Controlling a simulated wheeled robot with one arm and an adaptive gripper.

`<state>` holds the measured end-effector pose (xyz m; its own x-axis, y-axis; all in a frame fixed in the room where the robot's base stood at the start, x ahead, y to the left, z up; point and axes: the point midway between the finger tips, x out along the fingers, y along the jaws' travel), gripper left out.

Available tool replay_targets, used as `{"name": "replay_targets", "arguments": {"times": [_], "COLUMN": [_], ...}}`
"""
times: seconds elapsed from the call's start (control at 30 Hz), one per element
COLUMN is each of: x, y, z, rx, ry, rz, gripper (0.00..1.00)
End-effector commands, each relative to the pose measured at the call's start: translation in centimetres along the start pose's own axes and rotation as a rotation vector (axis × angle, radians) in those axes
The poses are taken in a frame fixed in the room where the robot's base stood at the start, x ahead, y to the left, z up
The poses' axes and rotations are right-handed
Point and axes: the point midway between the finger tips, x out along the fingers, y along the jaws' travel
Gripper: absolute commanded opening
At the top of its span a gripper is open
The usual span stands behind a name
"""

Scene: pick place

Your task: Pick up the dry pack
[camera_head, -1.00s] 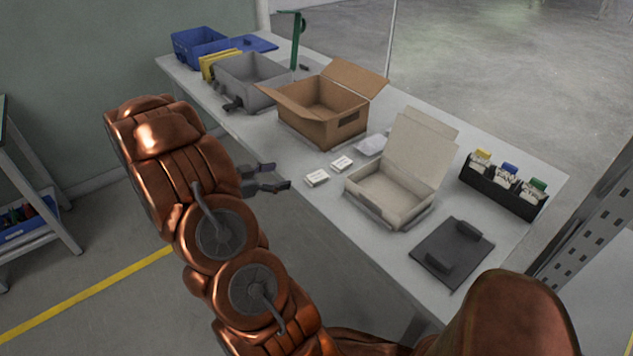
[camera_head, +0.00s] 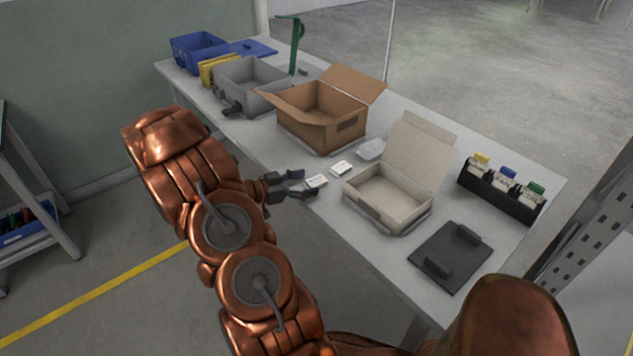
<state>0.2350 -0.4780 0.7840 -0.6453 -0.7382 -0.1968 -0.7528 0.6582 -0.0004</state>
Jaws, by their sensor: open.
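Two small flat white packs with dark print lie on the table between the boxes; I cannot read which one is the dry pack. The nearer white pack (camera_head: 318,181) lies at the front edge of the table, and the second white pack (camera_head: 341,168) lies just to its right and farther back. My gripper (camera_head: 308,184) is open and empty, pointing right. Its two dark fingers are at the left of the nearer pack, one toward the back and one toward the front. I cannot tell whether they touch it or how high they are.
An open cardboard box (camera_head: 293,132) stands behind the packs, with a pale crumpled bag (camera_head: 370,149) to the right. An open white carton (camera_head: 362,206) stands right of the packs. A grey bin (camera_head: 243,92), a black rack (camera_head: 487,192) and a dark plate (camera_head: 446,258) are also on the table (camera_head: 489,245).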

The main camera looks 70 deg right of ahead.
Motion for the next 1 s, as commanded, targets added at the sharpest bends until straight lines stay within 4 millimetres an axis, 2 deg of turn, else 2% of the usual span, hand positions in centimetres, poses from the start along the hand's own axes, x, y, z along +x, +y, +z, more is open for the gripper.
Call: {"name": "replay_targets", "arguments": {"times": [0.3,0.63,1.0], "x": [2.4,2.6,2.6], "y": [0.1,0.1,0.0], "z": [-0.1,0.0,0.0], "rx": [-0.001,0.000,0.000], "ry": [0.000,-0.001,-0.002], "rz": [0.001,0.000,0.000], "gripper": [0.74,0.73,0.35]}}
